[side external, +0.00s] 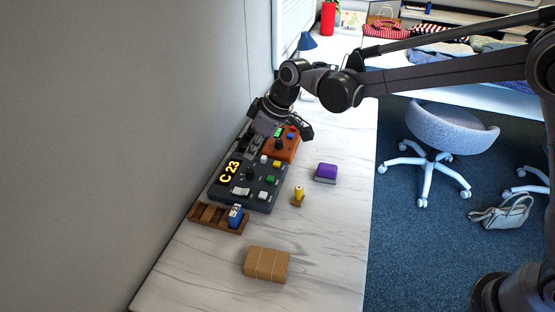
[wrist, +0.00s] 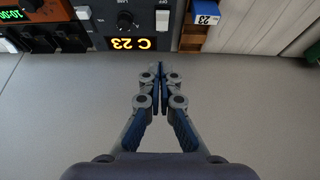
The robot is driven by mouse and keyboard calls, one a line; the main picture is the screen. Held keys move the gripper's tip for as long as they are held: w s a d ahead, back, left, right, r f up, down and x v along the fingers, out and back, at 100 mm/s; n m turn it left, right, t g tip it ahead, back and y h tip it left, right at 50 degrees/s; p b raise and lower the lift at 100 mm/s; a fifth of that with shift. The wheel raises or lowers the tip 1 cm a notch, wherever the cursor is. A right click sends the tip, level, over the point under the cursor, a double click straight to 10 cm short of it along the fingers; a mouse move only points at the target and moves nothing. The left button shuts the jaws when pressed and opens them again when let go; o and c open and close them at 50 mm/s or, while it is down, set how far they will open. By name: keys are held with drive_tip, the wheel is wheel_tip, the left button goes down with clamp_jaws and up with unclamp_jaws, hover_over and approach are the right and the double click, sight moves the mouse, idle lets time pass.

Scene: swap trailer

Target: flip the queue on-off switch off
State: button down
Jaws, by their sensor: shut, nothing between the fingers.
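The dark queue console (side external: 248,186) lies on the counter with an orange "C 23" display (side external: 230,171), a black knob and several coloured buttons. Its white switch (side external: 241,193) is at the near end. In the wrist view the console (wrist: 103,25) appears upside down at the top, with the display (wrist: 132,44) and the white switch (wrist: 162,20) beside the word OFF. My gripper (wrist: 160,74) is shut and empty, its tips apart from the console in that picture. In the side view my gripper is over the far end of the devices; its fingertips are hard to make out.
An orange-brown device (side external: 284,148) stands behind the console. A wooden tray (side external: 208,215) with a blue numbered block (side external: 235,216) is in front. A brown package (side external: 266,264), yellow stamp (side external: 299,195) and purple block (side external: 326,172) lie on the counter. A grey wall (side external: 130,120) borders the left.

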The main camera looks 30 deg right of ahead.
hover_over(237, 189)
drive_tip(key=s+d, duration=0.1)
drive_tip(key=f, duration=0.7)
drive_tip(key=shift+s+d+f, duration=0.2)
drive_tip(key=shift+f, duration=0.2)
drive_tip(key=f, duration=0.3)
drive_tip(key=shift+s+d, duration=0.25)
drive_tip(key=shift+d, duration=0.05)
drive_tip(key=shift+s+d+f, duration=0.15)
drive_tip(key=shift+f, duration=0.45)
drive_tip(key=shift+f, duration=0.1)
drive_tip(key=shift+s+d+f+t+y, duration=0.1)
drive_tip(key=shift+s+f+t+y, duration=0.05)
drive_tip(key=shift+f+t+y, duration=0.15)
drive_tip(key=shift+r, duration=0.1)
drive_tip(key=shift+w+a+r, duration=0.25)
drive_tip(key=shift+w+a, duration=0.25)
drive_tip(key=shift+w, duration=0.05)
